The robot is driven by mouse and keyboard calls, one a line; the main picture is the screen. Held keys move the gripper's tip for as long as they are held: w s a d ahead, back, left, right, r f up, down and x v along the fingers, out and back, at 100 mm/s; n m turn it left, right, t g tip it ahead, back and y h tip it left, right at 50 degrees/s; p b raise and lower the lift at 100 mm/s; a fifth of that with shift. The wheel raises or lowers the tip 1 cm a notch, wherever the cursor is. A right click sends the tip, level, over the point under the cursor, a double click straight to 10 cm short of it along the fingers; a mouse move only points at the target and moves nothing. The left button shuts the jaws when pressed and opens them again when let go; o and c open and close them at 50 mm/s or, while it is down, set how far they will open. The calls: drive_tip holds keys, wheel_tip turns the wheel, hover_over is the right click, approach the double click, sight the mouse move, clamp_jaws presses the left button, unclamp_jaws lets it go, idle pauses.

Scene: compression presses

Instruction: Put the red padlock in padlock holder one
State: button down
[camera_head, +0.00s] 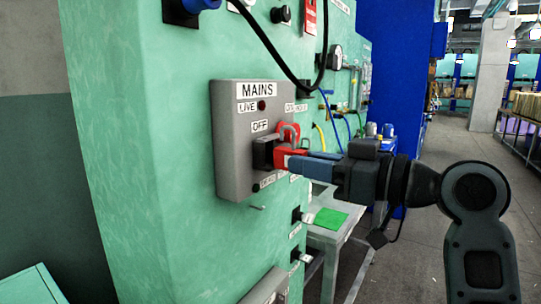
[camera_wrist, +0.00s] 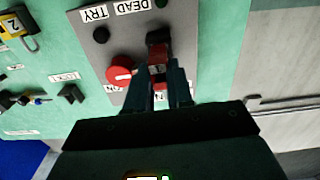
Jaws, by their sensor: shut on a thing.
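The red padlock (camera_head: 291,157) is between the fingertips of my gripper (camera_head: 306,159), which is shut on it, at the front of the grey MAINS box (camera_head: 232,150). A grey shackle shows above its body. In the wrist view the padlock (camera_wrist: 158,72) sits between the two fingers (camera_wrist: 158,85), right by a black block (camera_wrist: 157,38) on the box. In the head view this block (camera_head: 263,153) is just left of the padlock; whether they touch I cannot tell. No label reading padlock holder one is legible, so I cannot tell which part is that holder.
A red round switch (camera_wrist: 121,73) is close beside the padlock. A yellow padlock (camera_wrist: 14,26) hangs on the green panel in the wrist view. A black cable (camera_head: 275,65) loops above the box. A small table with a green pad (camera_head: 331,218) stands below my arm.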

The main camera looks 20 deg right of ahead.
drive_tip(key=shift+s+d, duration=0.15)
drive_tip(key=shift+s, duration=0.05)
idle(0.5)
drive_tip(key=shift+v, duration=1.8)
idle(0.4)
